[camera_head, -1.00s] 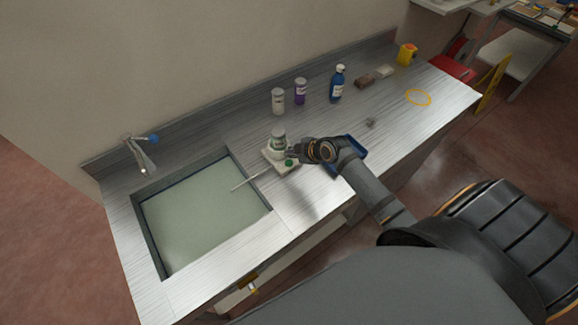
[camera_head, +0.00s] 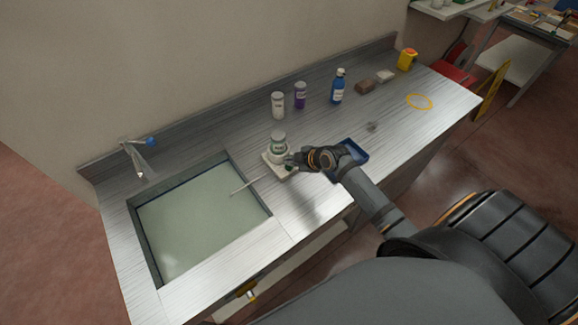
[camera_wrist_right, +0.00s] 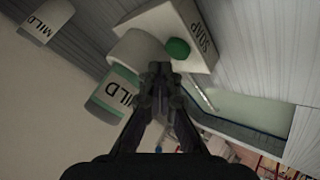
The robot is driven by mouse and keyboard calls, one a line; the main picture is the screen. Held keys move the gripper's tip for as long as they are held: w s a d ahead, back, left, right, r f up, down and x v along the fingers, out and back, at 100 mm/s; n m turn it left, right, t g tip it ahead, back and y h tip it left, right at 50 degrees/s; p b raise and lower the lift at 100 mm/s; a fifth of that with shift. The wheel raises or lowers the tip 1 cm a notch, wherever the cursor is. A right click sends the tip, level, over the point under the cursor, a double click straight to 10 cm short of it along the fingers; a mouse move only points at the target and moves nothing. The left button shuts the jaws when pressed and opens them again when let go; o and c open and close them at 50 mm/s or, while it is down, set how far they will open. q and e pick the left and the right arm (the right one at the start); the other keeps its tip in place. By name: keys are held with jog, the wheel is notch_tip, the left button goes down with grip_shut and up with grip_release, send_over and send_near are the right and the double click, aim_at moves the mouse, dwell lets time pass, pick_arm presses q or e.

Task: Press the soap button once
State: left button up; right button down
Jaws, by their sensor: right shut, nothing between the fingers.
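The soap dispenser (camera_head: 283,172) is a small pale block beside the sink, with a white bottle (camera_head: 278,146) on it. Its round green soap button (camera_head: 289,168) is partly covered by my right fingers in the head view. My right gripper (camera_head: 290,160) is shut and empty. Its fingertips (camera_wrist_right: 160,68) are very close to the button; I cannot tell whether they touch it. My left gripper is in neither view.
The sink (camera_head: 200,225) lies left of the dispenser, with a thin spout over it and a tap (camera_head: 137,158). White, purple and blue bottles (camera_head: 338,87) stand behind. A blue tray (camera_head: 358,152) lies under my right arm.

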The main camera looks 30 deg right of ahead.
aim_at(291, 168)
jog(key=shift+f, duration=0.15)
dwell(0.5)
jog(key=shift+f+b, duration=0.25)
jog(key=shift+b, duration=0.15)
jog(key=shift+f+b, duration=0.4)
jog(key=shift+f, duration=0.05)
dwell(0.5)
jog(key=shift+r, duration=0.1)
jog(key=shift+r+p, duration=0.7)
jog(key=shift+r, duration=0.05)
jog(key=shift+r, duration=0.1)
notch_tip(291, 168, up, 5)
jog(key=p, duration=0.4)
dwell(0.3)
